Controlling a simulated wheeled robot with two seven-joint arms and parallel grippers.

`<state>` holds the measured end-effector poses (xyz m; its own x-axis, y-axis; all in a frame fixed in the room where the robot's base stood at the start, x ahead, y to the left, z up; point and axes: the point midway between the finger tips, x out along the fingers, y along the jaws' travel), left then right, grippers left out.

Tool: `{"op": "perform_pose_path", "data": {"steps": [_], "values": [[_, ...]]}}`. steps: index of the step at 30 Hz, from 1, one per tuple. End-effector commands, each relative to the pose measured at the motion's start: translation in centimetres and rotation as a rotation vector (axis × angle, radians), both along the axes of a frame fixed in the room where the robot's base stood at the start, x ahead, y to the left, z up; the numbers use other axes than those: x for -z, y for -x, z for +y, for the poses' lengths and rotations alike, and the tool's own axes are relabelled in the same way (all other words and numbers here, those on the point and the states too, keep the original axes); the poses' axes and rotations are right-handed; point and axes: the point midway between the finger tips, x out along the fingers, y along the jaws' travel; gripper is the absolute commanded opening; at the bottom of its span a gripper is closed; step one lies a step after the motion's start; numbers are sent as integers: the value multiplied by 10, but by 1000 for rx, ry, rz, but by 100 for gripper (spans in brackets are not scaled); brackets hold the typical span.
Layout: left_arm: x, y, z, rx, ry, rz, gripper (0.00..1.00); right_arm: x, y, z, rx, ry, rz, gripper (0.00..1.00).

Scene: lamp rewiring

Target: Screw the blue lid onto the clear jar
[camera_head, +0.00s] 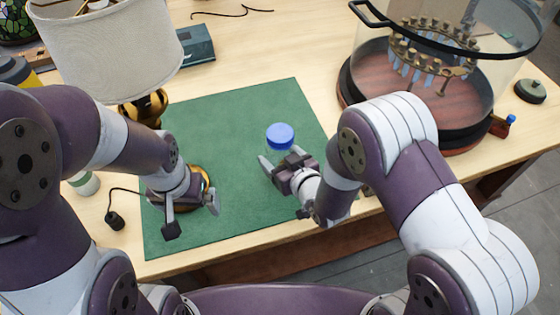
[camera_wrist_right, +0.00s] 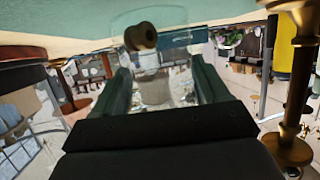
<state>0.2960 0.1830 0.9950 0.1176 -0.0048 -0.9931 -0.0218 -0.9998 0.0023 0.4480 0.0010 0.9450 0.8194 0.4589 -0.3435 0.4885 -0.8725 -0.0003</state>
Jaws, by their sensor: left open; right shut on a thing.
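The blue lid (camera_head: 280,133) sits over the mouth of the clear jar (camera_head: 279,150) on the green mat; I cannot tell how tightly it is seated. My right gripper (camera_head: 285,165) is shut on the jar from the near side, with its fingers around the jar below the lid. In the right wrist view, see-through glass (camera_wrist_right: 150,72) shows between the two dark fingers; the lid cannot be made out there. My left gripper (camera_head: 192,214) is open and empty over the left part of the mat, apart from the jar.
A lamp with a pale shade (camera_head: 105,45) stands at the back left. A large glass vessel with a dark rim (camera_head: 362,108) stands at the right. A teal box (camera_head: 196,45) lies behind the mat. The green mat (camera_head: 235,115) is clear around the jar's far side.

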Motion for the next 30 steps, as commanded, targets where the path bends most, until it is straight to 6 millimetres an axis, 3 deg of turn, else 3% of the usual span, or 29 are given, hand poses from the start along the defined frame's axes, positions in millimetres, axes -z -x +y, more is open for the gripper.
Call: {"op": "perform_pose_path", "data": {"steps": [3, 8, 21, 30], "values": [[0, 0, 0, 0, 0, 0, 100, -14, -1, -1, 1, -2, -5, 32], [0, 0, 0, 0, 0, 0, 100, -24, -3, -21, 5, -1, -5, 32], [0, 0, 0, 0, 0, 0, 100, -70, -7, -98, 6, 0, -4, 32], [-1, 0, 0, 0, 0, 0, 100, -81, -8, -117, 1, 0, -2, 32]]}}
